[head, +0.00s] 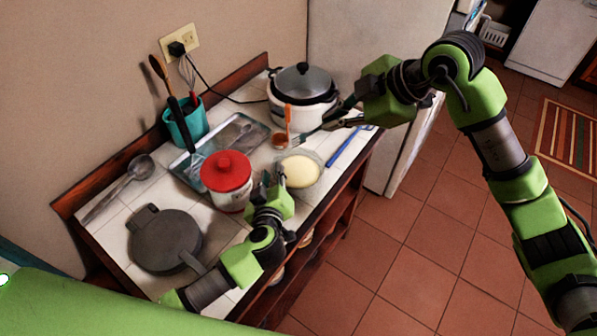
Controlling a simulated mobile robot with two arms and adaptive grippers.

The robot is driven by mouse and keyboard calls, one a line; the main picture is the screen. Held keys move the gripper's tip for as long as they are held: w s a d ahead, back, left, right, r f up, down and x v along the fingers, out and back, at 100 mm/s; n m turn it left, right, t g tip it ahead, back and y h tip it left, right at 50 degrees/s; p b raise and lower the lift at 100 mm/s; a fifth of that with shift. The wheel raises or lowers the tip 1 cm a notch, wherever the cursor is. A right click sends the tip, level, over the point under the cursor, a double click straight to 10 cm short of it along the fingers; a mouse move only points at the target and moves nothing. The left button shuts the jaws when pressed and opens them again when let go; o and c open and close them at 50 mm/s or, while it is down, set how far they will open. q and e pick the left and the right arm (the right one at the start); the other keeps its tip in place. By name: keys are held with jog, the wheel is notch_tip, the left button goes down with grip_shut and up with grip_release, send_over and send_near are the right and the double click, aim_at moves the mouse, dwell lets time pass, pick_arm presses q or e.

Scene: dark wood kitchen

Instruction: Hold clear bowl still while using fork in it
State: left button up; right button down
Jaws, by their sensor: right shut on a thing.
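The clear bowl (318,176) stands on the white tiled counter, near its front edge, with a pale yellow mass in it. My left gripper (272,180) is at the bowl's left side, close to its rim. Its small dark fingers do not show clearly whether they are apart or touching the bowl. My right gripper (342,117) is shut on the fork (311,135). The fork points left and down, its tines above and behind the bowl, apart from the yellow mass. The gripper hides part of the fork's handle.
A red-lidded jar (227,178) stands close left of the bowl. A rice cooker (303,95), an orange-handled utensil (288,122) and a tray (240,133) are behind. A blue stick (344,148) lies to the right. A waffle iron (165,240) is at front left.

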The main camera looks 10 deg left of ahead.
pick_arm(q)
jog(key=v, duration=1.2)
